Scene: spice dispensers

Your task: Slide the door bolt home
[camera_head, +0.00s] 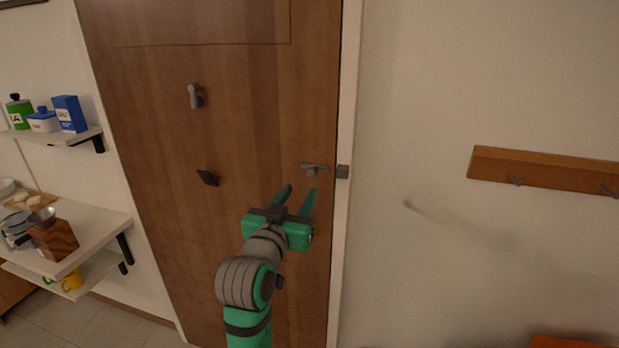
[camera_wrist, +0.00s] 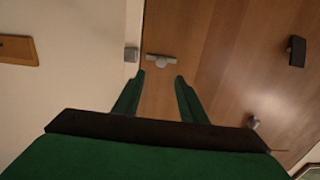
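The door bolt (camera_head: 313,169) is a small grey bar with a knob, mounted near the right edge of the brown wooden door (camera_head: 230,140). A grey block, the bolt's keeper (camera_head: 343,171), sits on the white door frame just to its right. In the wrist view the bolt (camera_wrist: 160,58) and keeper (camera_wrist: 131,54) show beyond the fingertips, with a small gap between them. My green gripper (camera_head: 298,194) is below and left of the bolt in the head view. Its two fingers are apart and empty, and they do not appear to touch the bolt.
The door also carries a grey handle (camera_head: 195,96) and a dark square knob (camera_head: 207,178). A wooden hook rail (camera_head: 545,172) is on the right wall. The space before the bolt is clear.

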